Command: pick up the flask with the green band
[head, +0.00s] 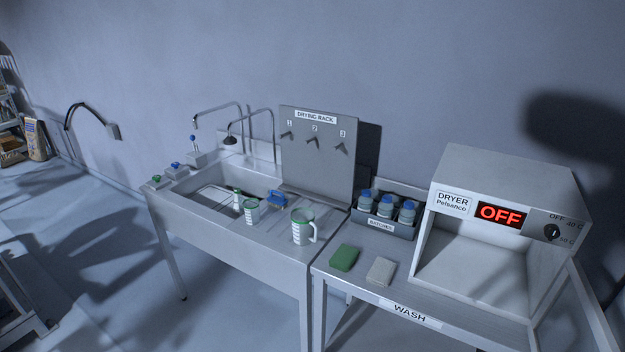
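Three white vessels with green at the top stand at the sink counter (275,238). The front one is a jug (303,228) with a green rim and a handle on its right. Left of it is a smaller striped beaker (251,212) with a green rim. Behind that, by the basin, is a narrow vessel (237,202) with green near its top, partly hidden by the beaker. It may be the flask with the green band, but it is too small to be sure. Neither of my grippers is in view.
A drying rack (318,160) with empty pegs stands behind the counter. To the right are a crate of blue-capped bottles (375,228), a green sponge (344,258), a grey block (381,271) and a dryer (505,165) reading OFF. Two taps overhang the basin (205,200).

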